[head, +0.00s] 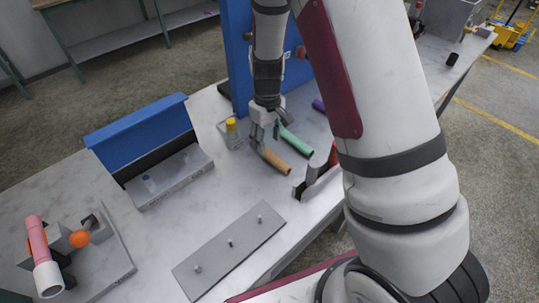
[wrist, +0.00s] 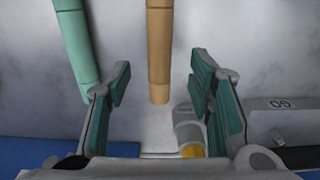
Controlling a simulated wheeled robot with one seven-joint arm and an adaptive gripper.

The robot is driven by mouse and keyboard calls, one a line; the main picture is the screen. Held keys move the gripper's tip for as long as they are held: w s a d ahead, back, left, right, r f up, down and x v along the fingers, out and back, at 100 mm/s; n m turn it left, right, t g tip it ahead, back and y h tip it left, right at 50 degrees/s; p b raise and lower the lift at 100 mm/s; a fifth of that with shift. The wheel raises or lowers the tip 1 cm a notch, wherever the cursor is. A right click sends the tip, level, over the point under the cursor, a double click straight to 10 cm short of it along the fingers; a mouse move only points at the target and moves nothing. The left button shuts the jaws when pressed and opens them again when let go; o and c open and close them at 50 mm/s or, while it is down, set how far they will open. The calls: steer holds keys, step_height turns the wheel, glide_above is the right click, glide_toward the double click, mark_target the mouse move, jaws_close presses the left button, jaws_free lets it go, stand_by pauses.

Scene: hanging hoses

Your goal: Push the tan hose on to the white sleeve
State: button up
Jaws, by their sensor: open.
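The tan hose (head: 274,160) lies on the grey table below my gripper (head: 265,136). In the wrist view the tan hose (wrist: 158,48) runs in from the top, and its near end lies between the open fingers of my gripper (wrist: 160,72), with a gap on both sides. A white cylindrical piece (head: 48,278) is at the lower end of a pink tube at the far left. A small white piece (head: 150,184) stands on a grey block. I cannot tell which of these is the white sleeve.
A green hose (head: 297,143) lies beside the tan one, also in the wrist view (wrist: 76,45). A purple hose (head: 318,105) lies farther back. A yellow-topped item (head: 231,125) stands left of my gripper. A grey plate with pegs (head: 228,252) lies in front.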

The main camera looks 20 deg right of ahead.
mark_target(270, 153)
steer(key=shift+s+d+f, duration=0.1)
steer(key=shift+s+f, duration=0.1)
steer(key=shift+f, duration=1.15)
steer(key=shift+s+d+f, duration=0.1)
steer(key=shift+s+f, duration=0.1)
steer(key=shift+f, duration=1.15)
steer(key=shift+c, duration=0.3)
jaws_close()
